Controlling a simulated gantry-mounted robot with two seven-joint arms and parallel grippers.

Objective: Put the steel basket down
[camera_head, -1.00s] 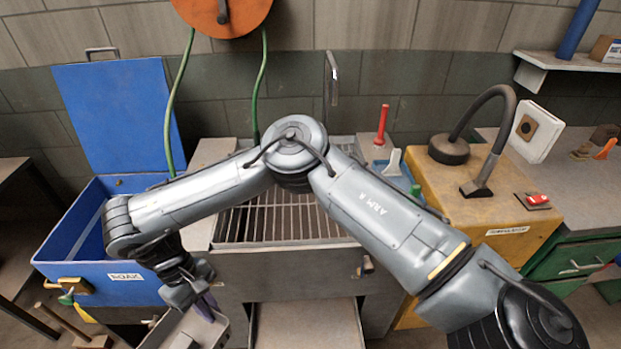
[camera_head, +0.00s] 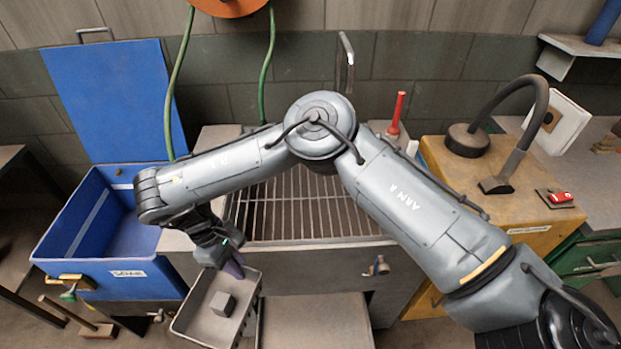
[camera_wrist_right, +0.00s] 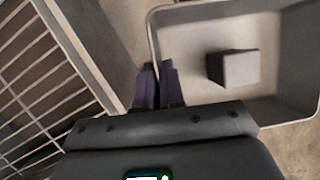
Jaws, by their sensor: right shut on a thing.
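The steel basket (camera_head: 190,318) is a grey open tray with a rounded rim, at the lower left of the head view. A small grey block (camera_head: 222,303) lies inside it. My right gripper (camera_head: 236,268) is shut on the basket's near-grate rim and holds it in front of the bench. In the right wrist view the gripper's dark fingers (camera_wrist_right: 158,88) pinch the rim beside the basket (camera_wrist_right: 290,100), with the block (camera_wrist_right: 235,68) inside. The basket looks clear of the bench; its underside is hidden. My left gripper is out of view.
A slatted steel grate (camera_head: 300,208) tops the bench behind the basket. An open blue tank (camera_head: 110,275) with a raised lid (camera_head: 112,100) stands at left. A flat tray (camera_head: 315,325) lies low beside the basket. A yellow cabinet (camera_head: 500,195) with a hose stands at right.

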